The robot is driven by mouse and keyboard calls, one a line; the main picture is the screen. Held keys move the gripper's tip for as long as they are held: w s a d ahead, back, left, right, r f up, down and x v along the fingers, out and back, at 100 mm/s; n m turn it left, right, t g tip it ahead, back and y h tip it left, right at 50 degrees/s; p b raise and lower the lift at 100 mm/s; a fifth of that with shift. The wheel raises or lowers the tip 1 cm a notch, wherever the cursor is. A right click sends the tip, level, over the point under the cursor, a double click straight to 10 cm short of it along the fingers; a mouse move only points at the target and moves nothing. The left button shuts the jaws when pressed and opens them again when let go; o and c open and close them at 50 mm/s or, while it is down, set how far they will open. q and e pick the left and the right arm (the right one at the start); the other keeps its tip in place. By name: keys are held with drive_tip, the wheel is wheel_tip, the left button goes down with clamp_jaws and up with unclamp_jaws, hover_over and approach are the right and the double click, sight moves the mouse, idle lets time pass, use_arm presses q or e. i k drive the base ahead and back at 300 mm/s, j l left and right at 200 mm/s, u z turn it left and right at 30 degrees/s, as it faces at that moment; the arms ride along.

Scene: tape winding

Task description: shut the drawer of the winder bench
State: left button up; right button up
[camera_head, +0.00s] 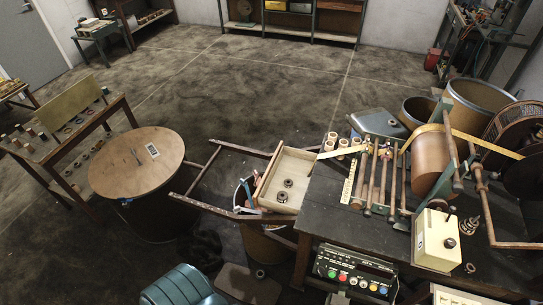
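The winder bench (330,215) stands at the right with a dark top. Its drawer (298,163) is pulled out to the left and is open. It is a pale, shallow box, and two small dark round parts (284,190) lie on its floor. The drawer's outer end is beside a wooden frame. Neither of my grippers shows in the head view, and nothing of mine is seen touching the drawer.
A wooden frame (200,160) and a bucket holding blue-handled items (245,188) stand left of the drawer. A round wooden-topped drum (125,170) is further left. A control panel (355,272) and a ribbed teal machine (183,287) are in front. The floor behind is clear.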

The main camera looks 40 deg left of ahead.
sight(287, 162)
drive_tip(key=k+j, duration=0.1)
drive_tip(key=j, duration=0.4)
drive_tip(key=k+j, duration=0.1)
drive_tip(key=j, duration=0.35)
drive_tip(key=k+j+u, duration=0.1)
drive_tip(key=j, duration=0.4)
drive_tip(key=k+j, duration=0.1)
drive_tip(key=j, duration=0.4)
drive_tip(key=k+j, duration=0.1)
drive_tip(key=j, duration=0.35)
